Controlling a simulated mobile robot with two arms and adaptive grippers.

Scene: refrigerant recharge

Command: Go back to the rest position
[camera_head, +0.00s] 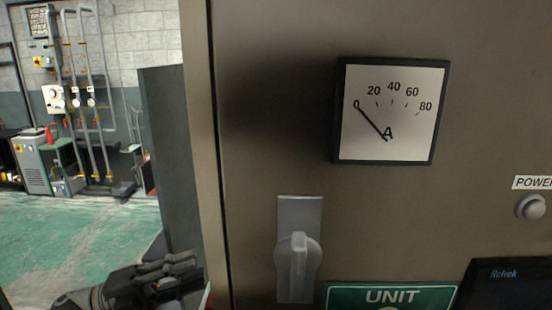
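My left gripper (190,271) is at the bottom left, dark grey, pointing right, with its arm coming in from the left edge. It appears in front of the left edge of a brown-grey cabinet (260,190); I cannot tell whether it touches it. Its fingers are seen side-on, so their opening is unclear, and I see nothing held in them. My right gripper is not in view.
The cabinet fills the right side, close up. It carries an ammeter (410,135) with its needle at 0, a grey rotary switch (299,255), a power button (531,207) and a green UNIT sign (350,297). Green floor (90,240) lies open at left, with wall pipes beyond.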

